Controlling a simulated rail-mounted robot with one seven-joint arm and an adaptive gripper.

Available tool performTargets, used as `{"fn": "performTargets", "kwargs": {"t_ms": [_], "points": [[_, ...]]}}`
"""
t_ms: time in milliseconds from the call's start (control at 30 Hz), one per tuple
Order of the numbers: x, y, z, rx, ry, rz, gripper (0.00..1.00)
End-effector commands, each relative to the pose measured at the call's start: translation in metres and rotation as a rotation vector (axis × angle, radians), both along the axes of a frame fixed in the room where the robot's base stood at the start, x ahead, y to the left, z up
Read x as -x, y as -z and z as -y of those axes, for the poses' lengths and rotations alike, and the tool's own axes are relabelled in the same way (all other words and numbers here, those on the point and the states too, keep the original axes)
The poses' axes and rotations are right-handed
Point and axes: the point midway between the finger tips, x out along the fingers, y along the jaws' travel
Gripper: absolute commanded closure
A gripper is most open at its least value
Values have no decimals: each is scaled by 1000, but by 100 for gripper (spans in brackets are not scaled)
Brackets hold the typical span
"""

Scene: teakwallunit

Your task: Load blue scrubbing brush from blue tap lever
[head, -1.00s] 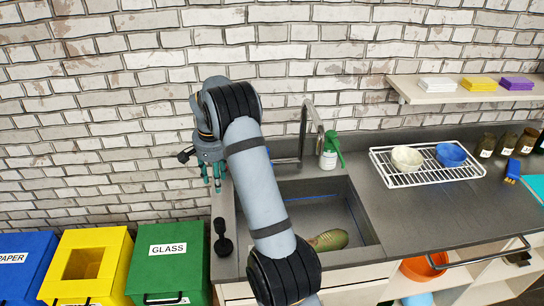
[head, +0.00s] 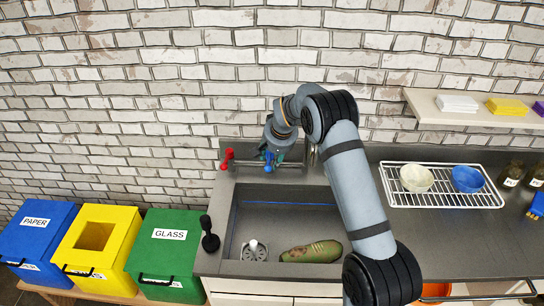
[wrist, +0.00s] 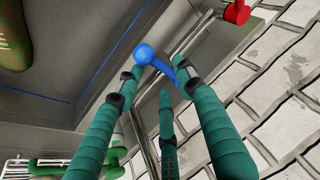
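The blue tap lever (head: 268,164) is on the left part of the tap bar behind the sink, right of the red lever. In the wrist view the blue lever (wrist: 146,56) lies at the tips of my teal fingers. My gripper (wrist: 160,84) is open, its fingers spread to both sides of the lever; I cannot tell whether they touch it. In the head view my gripper (head: 266,153) is just above and behind the blue lever, partly hidden by my wrist. A blue brush with yellow bristles (head: 535,206) lies on the counter at the far right, partly cut off.
The red lever (head: 227,158) is close by on the left. The sink (head: 235,225) holds a green-brown oblong item (head: 312,252). A white wire rack (head: 440,198) with a cream bowl (head: 416,178) and blue bowl (head: 467,178) stands right. Several bins (head: 165,250) stand left.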

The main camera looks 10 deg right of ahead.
Motion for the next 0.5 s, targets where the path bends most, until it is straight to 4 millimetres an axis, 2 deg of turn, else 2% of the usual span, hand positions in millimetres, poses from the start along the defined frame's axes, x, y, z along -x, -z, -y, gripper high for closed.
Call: {"fn": "performTargets", "kwargs": {"t_ms": [200, 500], "points": [[-10, 19, -2, 0, -2, 1, 63], [-13, 24, -2, 0, -1, 4, 63]]}}
